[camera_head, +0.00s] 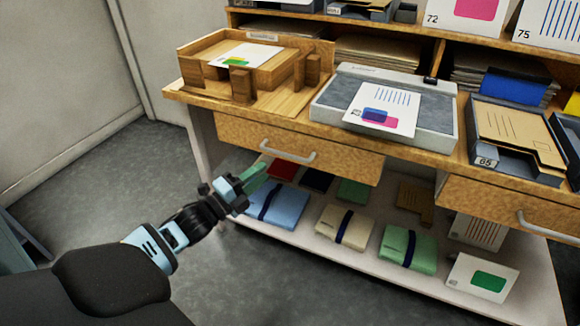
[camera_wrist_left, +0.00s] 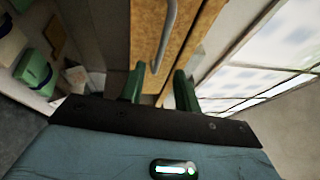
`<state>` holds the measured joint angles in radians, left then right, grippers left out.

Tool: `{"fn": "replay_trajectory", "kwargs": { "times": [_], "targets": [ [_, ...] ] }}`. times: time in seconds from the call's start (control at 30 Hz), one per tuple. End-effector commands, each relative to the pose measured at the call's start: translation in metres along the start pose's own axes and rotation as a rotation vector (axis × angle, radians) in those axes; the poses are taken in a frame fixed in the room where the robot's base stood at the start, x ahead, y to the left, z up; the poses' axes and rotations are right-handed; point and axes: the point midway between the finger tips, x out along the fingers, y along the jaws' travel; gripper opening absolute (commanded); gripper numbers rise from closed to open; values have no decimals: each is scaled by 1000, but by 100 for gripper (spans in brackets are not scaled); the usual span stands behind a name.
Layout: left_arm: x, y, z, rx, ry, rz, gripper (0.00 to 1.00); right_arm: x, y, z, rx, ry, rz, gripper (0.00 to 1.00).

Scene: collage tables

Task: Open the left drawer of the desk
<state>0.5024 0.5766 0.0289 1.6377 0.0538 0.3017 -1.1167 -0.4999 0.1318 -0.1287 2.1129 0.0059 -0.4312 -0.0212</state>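The desk's left drawer (camera_head: 335,160) has a wooden front and appears shut under the desk top. Its pale curved bar handle (camera_head: 288,152) is in the middle of the front. My left gripper (camera_head: 258,178) has green fingers and is in front of the desk, to the lower left of the handle and apart from it. In the left wrist view the two fingers (camera_wrist_left: 159,85) are spread with nothing between them. The handle (camera_wrist_left: 169,35) shows ahead of the gap, with the drawer front (camera_wrist_left: 148,25) behind it. My right gripper is not in view.
A lower shelf (camera_head: 330,258) holds several folded bundles, including a blue one (camera_head: 280,204) close to my left gripper. A wooden tray (camera_head: 275,70) and a grey scale-like device (camera_head: 335,112) stand on the desk. A right drawer (camera_head: 480,203) is farther right. The floor (camera_head: 120,205) at left is clear.

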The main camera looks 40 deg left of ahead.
Motion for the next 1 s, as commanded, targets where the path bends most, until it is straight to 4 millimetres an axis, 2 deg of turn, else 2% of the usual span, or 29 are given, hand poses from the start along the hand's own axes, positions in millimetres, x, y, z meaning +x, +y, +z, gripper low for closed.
{"fn": "replay_trajectory", "kwargs": {
  "times": [0.27, 0.7, 1.0],
  "targets": [
    [7, -2, 0, 2, 1, -3, 32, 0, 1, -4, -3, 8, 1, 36],
    [62, 0, 0, 1, 0, -2, 32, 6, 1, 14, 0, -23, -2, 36],
    [78, -1, 0, 0, 0, 0, 32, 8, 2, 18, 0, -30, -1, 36]
  ]
}}
